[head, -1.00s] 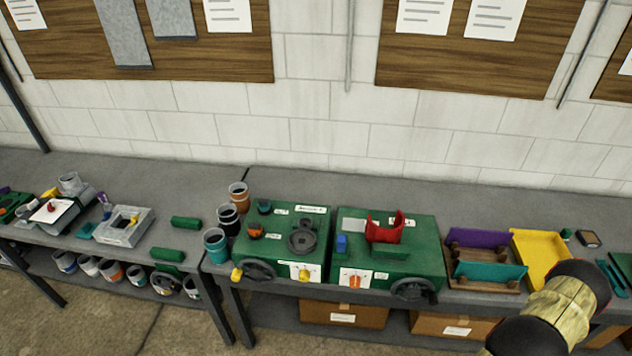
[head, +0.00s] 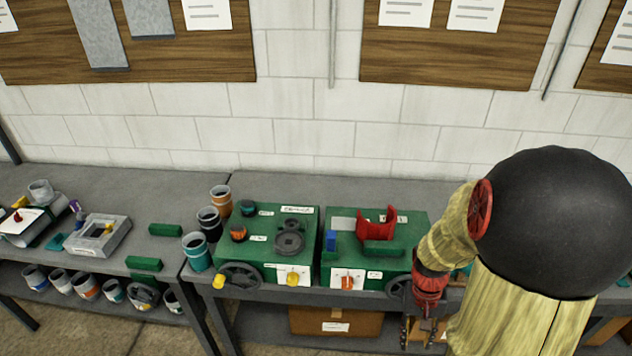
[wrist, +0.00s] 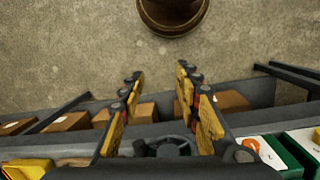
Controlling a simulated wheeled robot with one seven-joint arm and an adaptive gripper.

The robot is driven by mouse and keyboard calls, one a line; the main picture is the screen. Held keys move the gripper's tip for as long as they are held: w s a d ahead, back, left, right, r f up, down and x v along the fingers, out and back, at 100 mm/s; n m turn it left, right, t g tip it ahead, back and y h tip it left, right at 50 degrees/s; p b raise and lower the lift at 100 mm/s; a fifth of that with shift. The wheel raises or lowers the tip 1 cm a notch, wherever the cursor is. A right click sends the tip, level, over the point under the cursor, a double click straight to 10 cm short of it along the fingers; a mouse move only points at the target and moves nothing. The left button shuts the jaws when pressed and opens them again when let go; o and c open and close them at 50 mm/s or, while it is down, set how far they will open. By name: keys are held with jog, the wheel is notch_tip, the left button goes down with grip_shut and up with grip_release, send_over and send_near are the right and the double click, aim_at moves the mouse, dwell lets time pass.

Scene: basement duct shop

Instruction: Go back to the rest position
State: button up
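My gripper (head: 425,328) hangs fingers-down at the bench's front edge, to the right of the right green machine (head: 385,245). The wrist view shows its two yellow-padded fingers (wrist: 158,88) apart with nothing between them. My arm bends above it and fills the right side of the head view, hiding the bench there. In the wrist view, a dark handwheel (wrist: 168,146) and the bench edge lie below and beyond the fingers.
The left green machine (head: 278,245) stands beside it, with several cups to its left. Cardboard boxes (head: 335,320) sit on the lower shelf. A yellow bin (wrist: 28,169) shows on the bench. Open floor (wrist: 60,50) lies in front.

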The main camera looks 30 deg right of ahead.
jog(key=w+a+r+n+t+b, duration=0.2)
jog(key=a+r, duration=0.5)
jog(key=a, duration=0.4)
jog(key=w+a+r+n+t+b, duration=0.3)
jog(key=a+r+n+t+b, duration=0.2)
jog(key=a, duration=0.7)
notch_tip(320, 180, up, 3)
jog(key=n+b, duration=0.1)
jog(key=b, duration=0.1)
jog(key=shift+f+b, duration=0.15)
jog(key=shift+b, duration=0.25)
jog(key=shift+c, duration=0.7)
